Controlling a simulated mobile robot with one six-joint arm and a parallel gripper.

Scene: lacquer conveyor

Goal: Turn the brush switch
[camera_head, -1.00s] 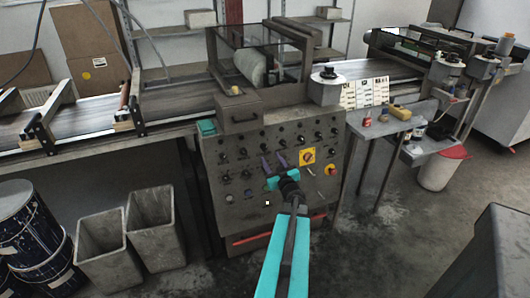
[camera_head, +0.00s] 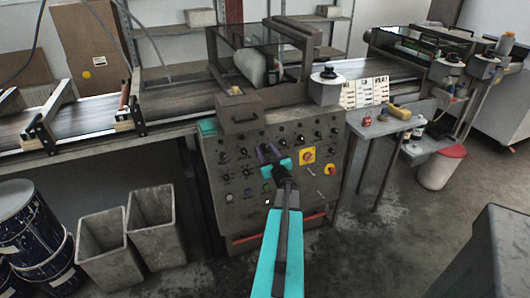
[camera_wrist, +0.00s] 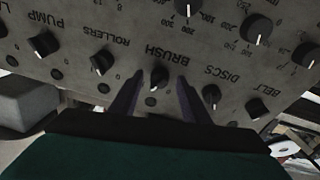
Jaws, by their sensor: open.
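The brush switch (camera_wrist: 160,76) is a small black knob on the grey control panel, with the word BRUSH printed beside it in the wrist view. My gripper (camera_wrist: 158,82) is open, with one dark finger on each side of this knob. I cannot tell whether the fingertips touch the knob or the panel. In the head view my gripper (camera_head: 268,154) is at the middle of the panel (camera_head: 227,212), and it hides the switch there.
Neighbouring knobs are the rollers knob (camera_wrist: 103,62) and the discs knob (camera_wrist: 212,97), close outside the fingers. A red knob on a yellow plate (camera_head: 307,155) is right of my gripper. Grey bins (camera_head: 155,225) stand on the floor at left.

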